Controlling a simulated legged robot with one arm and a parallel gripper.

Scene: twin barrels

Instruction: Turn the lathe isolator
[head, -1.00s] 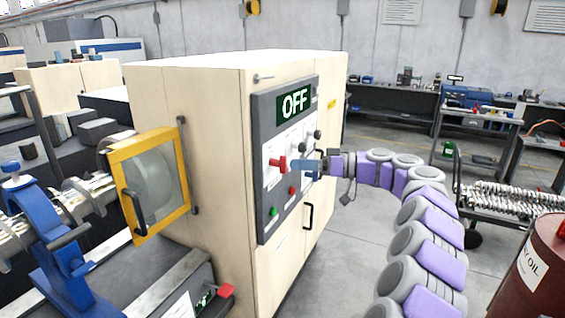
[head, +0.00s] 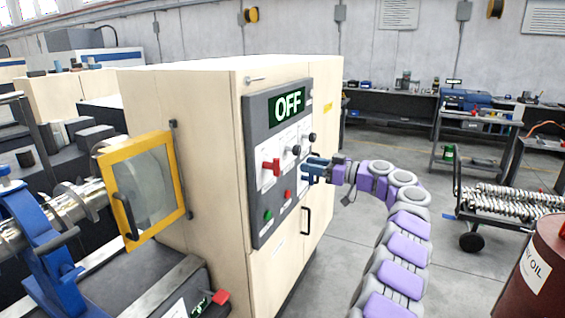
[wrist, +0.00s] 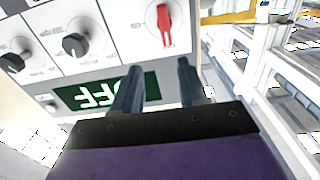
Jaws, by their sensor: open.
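The isolator's red handle (head: 271,166) is on a white plate on the grey control panel (head: 254,132), below a green-lit display (head: 288,105) that reads OFF. My gripper (head: 306,169) is in front of the panel, to the right of the red handle and apart from it. Its two blue fingers are open and empty. In the wrist view the panel is upside down. The red handle (wrist: 164,25) points along the picture's vertical, beyond my open fingertips (wrist: 158,68). The display (wrist: 100,93) is partly hidden behind the fingers and gripper body.
Black knobs (head: 312,137) are to the right of the red handle. A green button (head: 268,216) and a red button (head: 288,194) are below. The yellow-framed guard (head: 118,190) is at left. An oil barrel (head: 535,270) stands at right. Open floor lies behind my arm.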

